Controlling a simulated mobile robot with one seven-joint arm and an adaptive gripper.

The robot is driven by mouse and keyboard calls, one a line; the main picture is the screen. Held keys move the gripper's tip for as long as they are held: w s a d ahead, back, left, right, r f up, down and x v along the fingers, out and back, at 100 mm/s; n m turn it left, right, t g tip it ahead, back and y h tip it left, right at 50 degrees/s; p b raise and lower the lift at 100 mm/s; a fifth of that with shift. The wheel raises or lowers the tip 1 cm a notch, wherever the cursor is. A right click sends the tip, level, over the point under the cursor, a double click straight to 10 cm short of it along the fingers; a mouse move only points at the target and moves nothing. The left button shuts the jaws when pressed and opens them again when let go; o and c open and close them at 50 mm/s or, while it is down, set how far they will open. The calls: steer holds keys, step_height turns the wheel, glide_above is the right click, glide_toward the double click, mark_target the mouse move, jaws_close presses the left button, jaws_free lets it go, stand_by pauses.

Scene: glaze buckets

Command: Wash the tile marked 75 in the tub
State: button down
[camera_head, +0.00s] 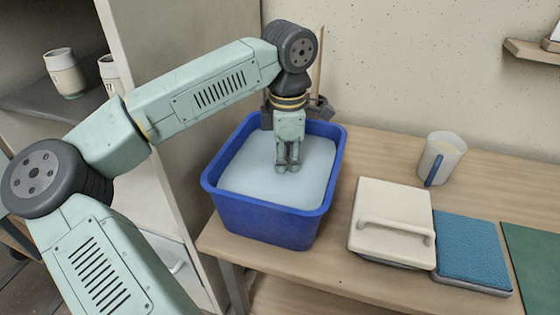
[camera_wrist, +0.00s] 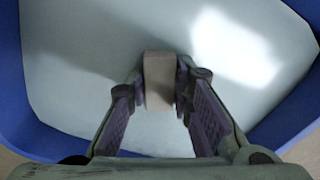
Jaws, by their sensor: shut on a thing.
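The blue tub (camera_head: 265,223) stands on the left end of the wooden table, filled with pale liquid (camera_head: 247,165). My gripper (camera_head: 287,168) points down into the tub, its fingertips at the liquid's surface. In the wrist view my gripper (camera_wrist: 162,100) is shut on a small beige block-like piece (camera_wrist: 160,72), likely a tile seen edge-on. Its marking does not show, so I cannot tell whether it reads 75. In the head view the piece is hidden by the fingers or the liquid. The tub's blue wall (camera_wrist: 12,85) surrounds it in the wrist view.
A cream lidded box with a handle (camera_head: 385,238) and a blue textured pad (camera_head: 470,250) lie right of the tub. A white mug-like jug (camera_head: 440,158) stands behind them. A green mat (camera_head: 535,262) lies at far right. Cups (camera_head: 64,73) stand on the left shelf.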

steer(key=shift+a, duration=1.2)
steer(key=shift+d, duration=0.15)
steer(key=shift+d, duration=1.1)
steer(key=shift+r+p, duration=2.45)
steer(key=shift+r, duration=1.35)
step_height(320, 180, up, 6)
steer(key=p, duration=0.4)
steer(key=shift+r, duration=0.2)
